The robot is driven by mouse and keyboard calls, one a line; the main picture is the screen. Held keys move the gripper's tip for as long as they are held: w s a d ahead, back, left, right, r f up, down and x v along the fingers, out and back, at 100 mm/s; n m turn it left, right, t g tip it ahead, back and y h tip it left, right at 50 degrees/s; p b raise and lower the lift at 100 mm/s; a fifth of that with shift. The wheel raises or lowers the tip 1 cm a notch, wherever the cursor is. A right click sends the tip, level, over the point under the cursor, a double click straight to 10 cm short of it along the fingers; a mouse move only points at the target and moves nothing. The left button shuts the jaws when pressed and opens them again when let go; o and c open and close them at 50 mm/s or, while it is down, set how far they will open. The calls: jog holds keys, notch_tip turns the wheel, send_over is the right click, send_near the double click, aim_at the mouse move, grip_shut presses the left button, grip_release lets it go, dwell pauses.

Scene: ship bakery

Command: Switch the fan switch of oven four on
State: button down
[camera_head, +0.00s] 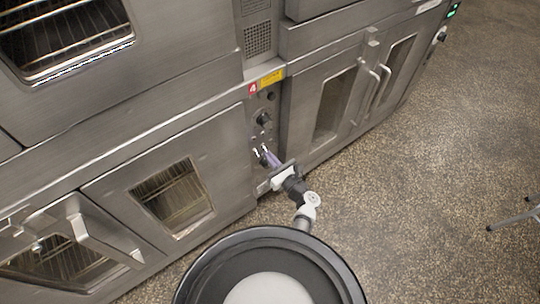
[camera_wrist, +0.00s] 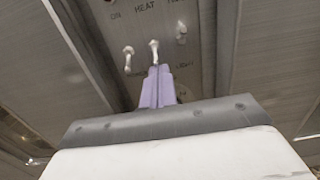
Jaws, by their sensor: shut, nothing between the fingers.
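The control panel of oven four (camera_head: 262,119) is a narrow metal strip between oven doors, under a red "4" label (camera_head: 252,88). In the wrist view the panel (camera_wrist: 205,60) carries a left toggle (camera_wrist: 128,60), a middle toggle (camera_wrist: 153,48) and a right toggle (camera_wrist: 181,33). "HEAT" is legible above them; the label at top right is cut off or blurred, so I cannot tell which is the fan switch. My gripper (camera_head: 265,155) is at the lower panel. Its purple fingers (camera_wrist: 158,68) are shut and empty, their tips at the middle toggle's lower end; contact is unclear.
Dark knobs (camera_head: 263,118) sit above the toggles. Oven doors flank the panel, with a handled door (camera_head: 375,80) on the right and a windowed door (camera_head: 175,195) on the left. Speckled floor (camera_head: 430,170) is open to the right; a metal stand leg (camera_head: 512,219) shows at the right edge.

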jog(key=shift+s+d+r+g+h+p, duration=0.1)
jog(key=shift+r+g+h+p, duration=0.3)
jog(key=shift+p, duration=0.9)
jog(key=p, duration=0.2)
jog(key=r+p, duration=0.1)
jog(key=p, duration=0.1)
jog(key=shift+s+d+r+g, duration=0.2)
jog(key=shift+s+g, duration=0.05)
jog(key=shift+g, duration=0.15)
